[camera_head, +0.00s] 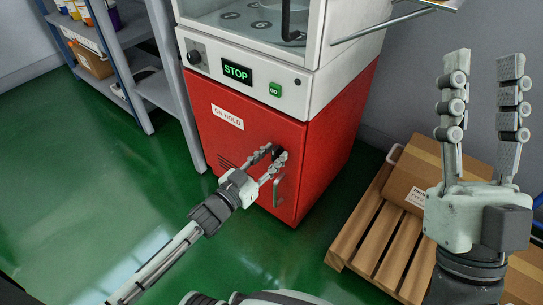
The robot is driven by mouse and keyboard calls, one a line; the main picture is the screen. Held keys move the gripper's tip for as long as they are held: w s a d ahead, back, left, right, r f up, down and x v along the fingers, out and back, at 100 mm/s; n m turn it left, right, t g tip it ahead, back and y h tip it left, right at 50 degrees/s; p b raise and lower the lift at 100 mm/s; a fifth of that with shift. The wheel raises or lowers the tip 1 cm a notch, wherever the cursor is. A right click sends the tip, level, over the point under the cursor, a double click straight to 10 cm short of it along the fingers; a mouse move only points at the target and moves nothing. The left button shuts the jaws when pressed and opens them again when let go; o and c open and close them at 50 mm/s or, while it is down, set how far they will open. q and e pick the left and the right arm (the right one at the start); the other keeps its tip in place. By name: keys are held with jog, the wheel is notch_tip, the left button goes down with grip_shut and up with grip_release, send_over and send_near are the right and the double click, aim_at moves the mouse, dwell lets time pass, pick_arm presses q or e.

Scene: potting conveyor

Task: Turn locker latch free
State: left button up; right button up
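The red locker (231,150) is the lower part of a white-topped cabinet, with an "ON HOLD" label (227,117) on its door. A small dark latch (279,152) sits on the door's right side, partly hidden by my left gripper. My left gripper (276,154) reaches up to the door with its fingertips at the latch, one on each side. Whether the fingers press on the latch is too small to tell. A vertical door handle (278,191) is just below the fingertips. My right gripper (484,66) is raised at the right, open and empty, pointing up.
Above the door is a panel with a knob, a lit "STOP" display (237,72) and a green "GO" button (275,90). A grey shelf (154,92) stands left. A wooden pallet (372,235) with a cardboard box (412,176) lies right. Green floor is clear at left.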

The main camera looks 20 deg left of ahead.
pick_arm(q)
grip_shut()
